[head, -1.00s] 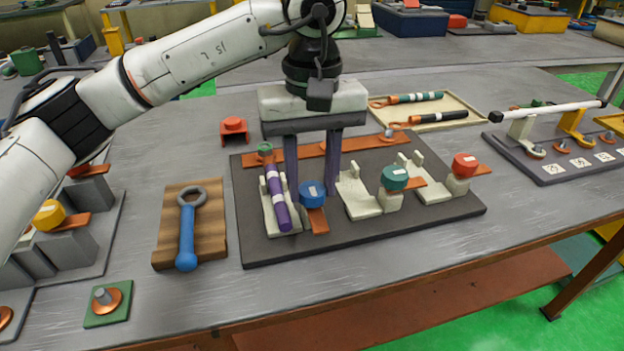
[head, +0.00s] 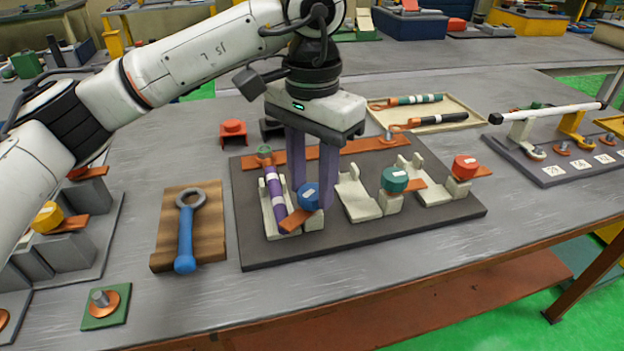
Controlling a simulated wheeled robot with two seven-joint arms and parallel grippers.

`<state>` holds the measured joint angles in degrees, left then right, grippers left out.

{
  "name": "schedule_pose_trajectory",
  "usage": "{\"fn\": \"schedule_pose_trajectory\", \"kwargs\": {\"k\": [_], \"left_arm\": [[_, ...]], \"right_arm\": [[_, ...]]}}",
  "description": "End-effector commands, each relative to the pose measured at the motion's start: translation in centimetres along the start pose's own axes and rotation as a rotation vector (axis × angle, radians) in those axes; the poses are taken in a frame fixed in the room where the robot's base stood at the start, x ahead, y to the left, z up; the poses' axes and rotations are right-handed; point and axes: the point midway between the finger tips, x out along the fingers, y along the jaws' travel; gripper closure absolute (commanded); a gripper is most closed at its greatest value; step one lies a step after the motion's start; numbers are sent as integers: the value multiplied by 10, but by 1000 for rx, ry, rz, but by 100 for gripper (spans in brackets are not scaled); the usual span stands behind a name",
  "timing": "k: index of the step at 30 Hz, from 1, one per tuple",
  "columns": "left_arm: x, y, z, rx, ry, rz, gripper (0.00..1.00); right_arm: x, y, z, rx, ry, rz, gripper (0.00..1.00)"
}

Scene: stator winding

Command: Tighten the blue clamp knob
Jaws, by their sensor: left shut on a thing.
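The blue clamp knob (head: 308,194) stands on the left cream clamp block of the dark fixture board (head: 350,232). A copper strap (head: 295,221) under the knob points to the front left, across the lower end of a purple bar with white bands (head: 273,187) in the cream cradle. My left gripper (head: 312,193) points down from above, its two purple-grey fingers on either side of the blue knob, shut on it. The near finger hides part of the knob's right side. My right gripper is out of view.
A green knob (head: 395,179) and a red knob (head: 465,166) stand on clamps to the right. A blue wrench (head: 186,235) lies on a wooden board to the left. A red block (head: 233,131) stands behind the fixture. The table front is clear.

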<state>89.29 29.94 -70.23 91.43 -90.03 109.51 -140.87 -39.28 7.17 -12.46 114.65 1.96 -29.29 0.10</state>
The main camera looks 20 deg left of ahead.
Motion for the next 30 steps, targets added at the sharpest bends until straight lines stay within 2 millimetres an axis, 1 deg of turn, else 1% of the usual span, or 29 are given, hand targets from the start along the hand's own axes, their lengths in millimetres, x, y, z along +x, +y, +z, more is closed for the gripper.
{"fn": "schedule_pose_trajectory", "kwargs": {"k": [1,9,15,21,30], "left_arm": [[-6,-1,-2,40,14,-1,88],[-6,-2,-2,266,13,-3,88],[-6,-2,-2,389,13,-4,88],[-6,-2,-2,463,13,-5,88],[-6,-2,-2,498,13,-6,88]], "right_arm": [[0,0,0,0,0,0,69],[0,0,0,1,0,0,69],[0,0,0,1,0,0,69],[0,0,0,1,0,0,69],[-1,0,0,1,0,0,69]]}}
